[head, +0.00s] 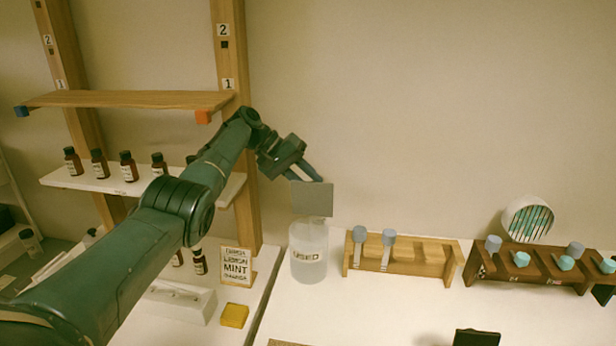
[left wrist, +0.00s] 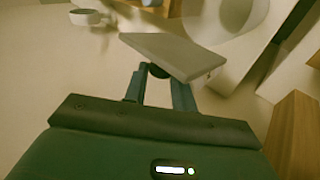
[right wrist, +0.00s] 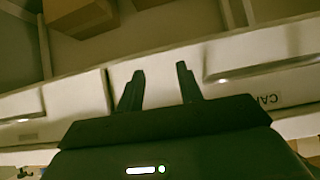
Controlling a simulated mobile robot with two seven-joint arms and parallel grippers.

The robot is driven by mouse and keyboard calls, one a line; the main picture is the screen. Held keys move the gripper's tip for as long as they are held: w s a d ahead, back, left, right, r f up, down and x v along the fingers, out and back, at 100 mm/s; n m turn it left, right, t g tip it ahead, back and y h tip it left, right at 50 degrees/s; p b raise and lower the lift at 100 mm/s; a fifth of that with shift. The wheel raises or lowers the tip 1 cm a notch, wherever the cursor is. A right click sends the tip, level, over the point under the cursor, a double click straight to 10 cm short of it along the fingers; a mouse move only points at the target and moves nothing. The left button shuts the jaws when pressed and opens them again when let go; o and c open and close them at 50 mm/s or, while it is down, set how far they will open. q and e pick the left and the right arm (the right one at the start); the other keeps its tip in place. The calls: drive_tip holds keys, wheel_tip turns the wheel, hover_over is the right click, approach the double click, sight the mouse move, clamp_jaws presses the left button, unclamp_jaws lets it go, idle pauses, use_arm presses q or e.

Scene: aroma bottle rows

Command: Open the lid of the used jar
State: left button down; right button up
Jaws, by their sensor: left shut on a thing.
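The used jar (head: 308,258) is a clear cylinder labelled USED, standing on the white table in the head view. Its grey square lid (head: 312,199) stands up on edge above the jar mouth. I cannot tell whether the lid still touches the rim. My left gripper (head: 317,179) is shut at the lid's upper edge, reaching in from the upper left. In the left wrist view the lid (left wrist: 172,54) lies across the fingertips (left wrist: 161,72), with the blurred jar (left wrist: 225,20) behind it. My right gripper (right wrist: 158,75) is open and empty in its wrist view.
A light wooden rack (head: 420,257) holding grey-topped sticks stands right of the jar, and a dark rack (head: 520,265) stands further right. A mint sign (head: 237,268) and yellow block (head: 234,316) are left. Shelves with brown bottles (head: 127,166) stand behind my left arm.

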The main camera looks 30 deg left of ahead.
use_arm(q)
drive_tip(key=shift+w, duration=0.1)
idle(0.3)
drive_tip(key=c, duration=1.1)
unclamp_jaws()
drive_tip(key=shift+c, duration=0.2)
wheel_tip(320, 180, up, 10)
